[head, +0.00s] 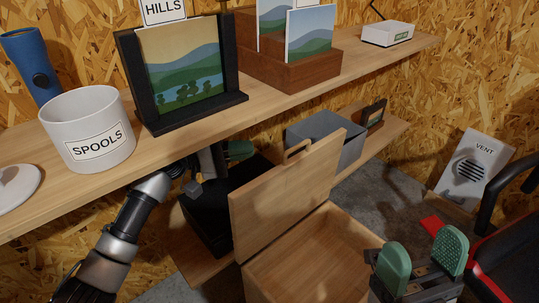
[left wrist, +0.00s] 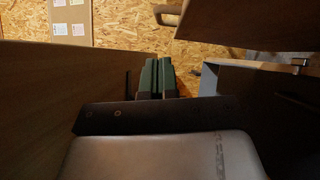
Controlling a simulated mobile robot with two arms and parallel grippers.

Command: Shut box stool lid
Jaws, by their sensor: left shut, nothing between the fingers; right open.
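The box stool (head: 318,260) is a light wooden box on the floor, with its inside bare and empty where visible. Its lid (head: 284,200) stands raised, nearly upright, on the left side, with a handle (head: 297,150) on its top edge. My left gripper (head: 238,149) is behind the lid, below the bench, with green fingertips showing. In the left wrist view its fingers (left wrist: 155,76) are together and empty; a wooden panel (left wrist: 250,24), seemingly the lid, is at upper right, apart from them. My right gripper (head: 424,256) is open and empty over the box's right side.
The bench (head: 210,125) above my left arm holds a spools pot (head: 88,125), a blue cylinder (head: 30,66), a framed picture (head: 180,65) and a card holder (head: 290,65). A grey bin (head: 325,138) stands on the lower shelf behind the lid. A vent box (head: 472,170) is at right.

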